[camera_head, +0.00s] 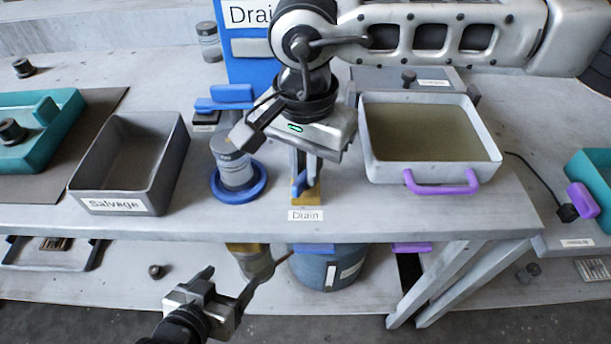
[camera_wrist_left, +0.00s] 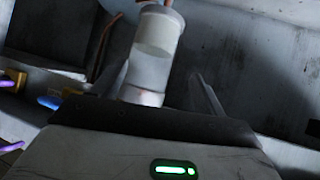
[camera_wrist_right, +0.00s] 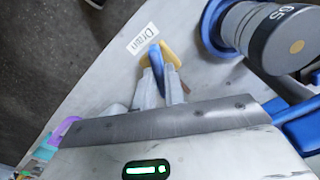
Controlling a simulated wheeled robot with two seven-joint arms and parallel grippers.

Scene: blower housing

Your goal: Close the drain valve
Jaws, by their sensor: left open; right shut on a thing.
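The drain valve is a blue handle (camera_head: 300,183) on a brass body (camera_head: 309,197), at the table's front edge behind the "Drain" label (camera_head: 305,215). My right gripper (camera_head: 304,178) reaches down from above and is shut on the blue handle. The right wrist view shows the handle (camera_wrist_right: 157,58) between its fingers, with the brass body (camera_wrist_right: 172,56) beside it. My left gripper (camera_head: 248,264) is open, low in front of the table edge. In the left wrist view a clear cylinder with pale contents (camera_wrist_left: 150,60) shows between its fingers; whether they touch is unclear.
A capped grey cylinder (camera_head: 233,165) on a blue ring stands left of the valve. A grey "Salvage" bin (camera_head: 165,170) is further left. A pan with purple handle (camera_head: 375,165) sits right. A blue-grey bucket (camera_head: 320,272) stands below the table edge.

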